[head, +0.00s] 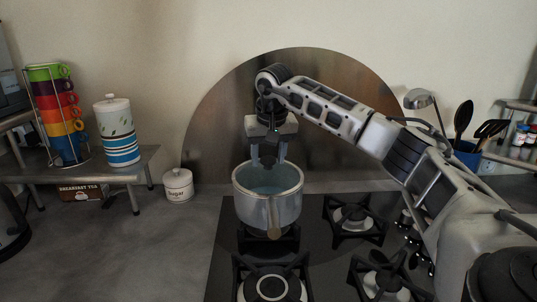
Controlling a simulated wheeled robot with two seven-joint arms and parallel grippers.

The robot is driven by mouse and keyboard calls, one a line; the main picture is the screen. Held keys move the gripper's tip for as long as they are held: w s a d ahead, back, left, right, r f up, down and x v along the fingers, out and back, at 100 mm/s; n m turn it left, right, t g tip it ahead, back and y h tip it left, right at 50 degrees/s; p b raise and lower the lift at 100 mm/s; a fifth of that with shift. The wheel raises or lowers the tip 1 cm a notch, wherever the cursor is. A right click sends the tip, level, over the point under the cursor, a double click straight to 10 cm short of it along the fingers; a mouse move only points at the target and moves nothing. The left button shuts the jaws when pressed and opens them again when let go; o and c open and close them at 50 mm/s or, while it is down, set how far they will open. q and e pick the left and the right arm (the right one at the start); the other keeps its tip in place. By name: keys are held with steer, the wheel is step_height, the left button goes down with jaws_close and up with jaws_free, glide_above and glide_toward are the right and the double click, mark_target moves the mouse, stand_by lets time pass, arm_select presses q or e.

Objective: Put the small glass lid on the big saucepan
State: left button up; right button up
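The big saucepan (285,212) is a grey metal pot on a rear left burner of the hob, its handle pointing toward me. Its inside looks pale bluish. My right gripper (268,163) points straight down over the far part of the saucepan's mouth. Its two fingers stand apart, with their tips near the height of the rim. I see nothing clearly held between them. I cannot clearly make out the small glass lid; a clear lid at the pan's mouth would be hard to tell from the pan's inside. My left gripper is out of view.
The black hob (318,268) has other burners with raised grates. A white sugar jar (178,186) stands left of the saucepan. A left shelf (112,171) holds a cup rack (56,115) and a striped canister (118,132). Utensils in a blue holder (467,153) stand right. The left counter is largely clear.

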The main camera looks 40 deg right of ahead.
steer(key=shift+o, duration=0.6)
steer(key=v, duration=1.6)
